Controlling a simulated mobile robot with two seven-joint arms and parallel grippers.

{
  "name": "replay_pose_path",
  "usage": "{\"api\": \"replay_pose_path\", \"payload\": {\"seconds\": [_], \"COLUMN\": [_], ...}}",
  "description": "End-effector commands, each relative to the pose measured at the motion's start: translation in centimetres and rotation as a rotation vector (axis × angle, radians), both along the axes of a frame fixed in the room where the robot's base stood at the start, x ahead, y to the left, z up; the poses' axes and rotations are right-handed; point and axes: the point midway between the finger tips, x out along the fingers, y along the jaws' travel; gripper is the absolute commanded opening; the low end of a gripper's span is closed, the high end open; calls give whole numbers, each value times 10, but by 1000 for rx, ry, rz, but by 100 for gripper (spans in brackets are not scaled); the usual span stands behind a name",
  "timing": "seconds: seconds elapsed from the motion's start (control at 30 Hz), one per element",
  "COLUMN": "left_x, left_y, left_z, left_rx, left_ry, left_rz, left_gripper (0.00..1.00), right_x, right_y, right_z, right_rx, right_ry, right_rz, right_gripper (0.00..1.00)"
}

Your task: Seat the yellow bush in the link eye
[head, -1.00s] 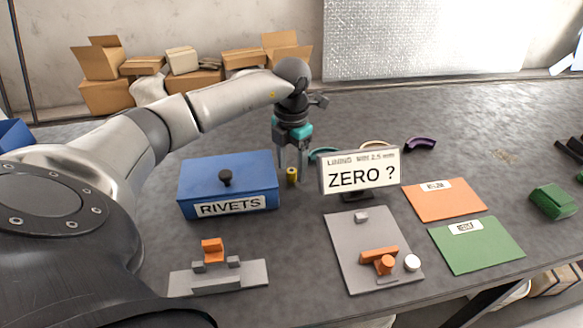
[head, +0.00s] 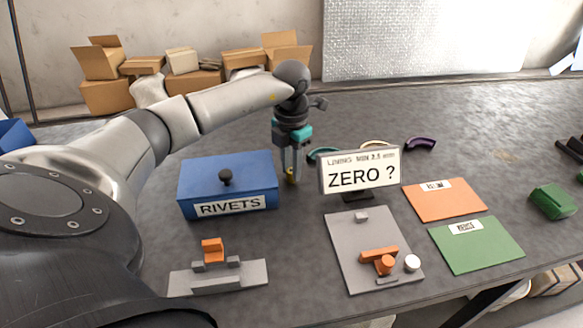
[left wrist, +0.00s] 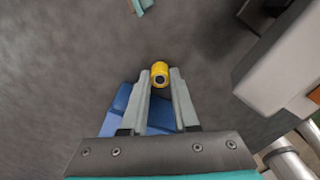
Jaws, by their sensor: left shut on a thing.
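The yellow bush (left wrist: 160,74) is a small cylinder with a dark bore, pinched between the fingertips of my left gripper (left wrist: 161,80) in the left wrist view. I cannot tell whether the bush still touches the table. An orange part (head: 380,256) with a round end lies on the grey plate (head: 350,235) in front; I cannot tell whether it holds the link eye. My right gripper is out of view.
The blue RIVETS box (head: 228,172) stands close left of the gripper, the ZERO sign (head: 360,174) close right. A grey fixture with an orange block (head: 212,247) sits front left. Orange (head: 445,201) and green (head: 478,244) mats lie right. Curved coloured pieces lie behind the sign.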

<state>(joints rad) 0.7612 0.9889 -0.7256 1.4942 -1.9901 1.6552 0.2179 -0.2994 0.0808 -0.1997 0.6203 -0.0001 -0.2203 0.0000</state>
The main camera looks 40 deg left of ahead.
Motion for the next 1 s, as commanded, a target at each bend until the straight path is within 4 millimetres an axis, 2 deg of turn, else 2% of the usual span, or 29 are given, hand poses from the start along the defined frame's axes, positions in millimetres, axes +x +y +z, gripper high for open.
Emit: {"api": "replay_pose_path", "payload": {"seconds": [0.37,0.57,0.77,1.0], "left_x": [0,1,1,2], "left_y": [0,1,1,0], "left_z": [2,18,62,137], "left_rx": [0,1,1,-1], "left_ry": [-1,-3,-7,-8], "left_rz": [0,1,0,0], "left_gripper": [0,0,0,0], "right_x": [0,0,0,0], "right_y": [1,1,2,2], "right_z": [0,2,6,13], "right_rx": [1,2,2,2], "right_ry": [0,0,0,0], "right_rz": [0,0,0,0], "right_gripper": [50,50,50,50]}}
